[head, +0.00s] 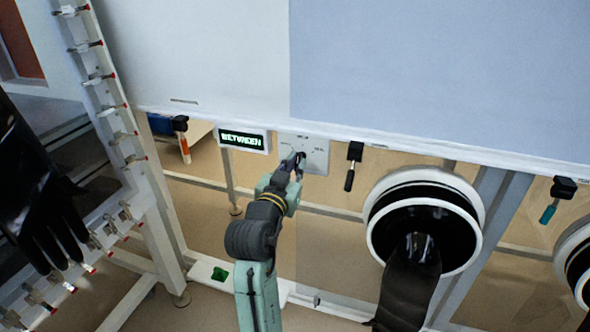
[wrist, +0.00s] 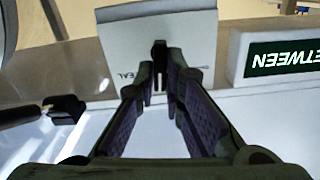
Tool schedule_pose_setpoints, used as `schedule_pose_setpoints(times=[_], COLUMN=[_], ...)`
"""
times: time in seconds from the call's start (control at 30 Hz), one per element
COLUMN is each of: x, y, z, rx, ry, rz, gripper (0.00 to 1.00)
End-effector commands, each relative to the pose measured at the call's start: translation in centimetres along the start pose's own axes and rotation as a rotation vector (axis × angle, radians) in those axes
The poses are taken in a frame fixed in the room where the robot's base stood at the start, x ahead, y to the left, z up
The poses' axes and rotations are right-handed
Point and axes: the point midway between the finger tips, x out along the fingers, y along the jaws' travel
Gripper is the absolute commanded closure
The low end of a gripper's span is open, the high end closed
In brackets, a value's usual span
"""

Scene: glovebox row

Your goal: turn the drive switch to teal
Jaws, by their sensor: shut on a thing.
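The drive switch is a black knob (wrist: 159,52) on a pale plate (head: 318,157) under the edge of the large panel. My gripper (head: 296,160) reaches up to the plate, and its two fingers (wrist: 162,85) are closed on the knob. In the wrist view the plate (wrist: 125,45) carries lettering ending in "EAL" beside the fingers; the rest is hidden. A small display (head: 243,139) left of the plate reads "BETWEEN" in light letters.
A black-handled lever (head: 353,165) hangs right of the plate. A round glove port (head: 425,215) with a black glove is further right, and an orange-tipped handle (head: 184,147) hangs left. A rack with a black glove (head: 35,190) stands at far left.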

Motion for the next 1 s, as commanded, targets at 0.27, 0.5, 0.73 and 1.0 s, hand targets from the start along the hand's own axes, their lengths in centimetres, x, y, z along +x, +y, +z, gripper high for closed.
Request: schedule_pose_setpoints(times=[0.27,0.5,0.73,1.0], x=[-0.02,-0.01,-0.01,0.00], y=[0.14,0.21,0.25,0.26], z=[0.30,0.24,0.18,0.11], rx=[0.197,0.328,0.389,0.402], ry=[0.002,0.000,-0.001,-0.002], rz=[-0.001,-0.001,0.001,0.001], gripper=[1.00,1.00,1.00,1.00])
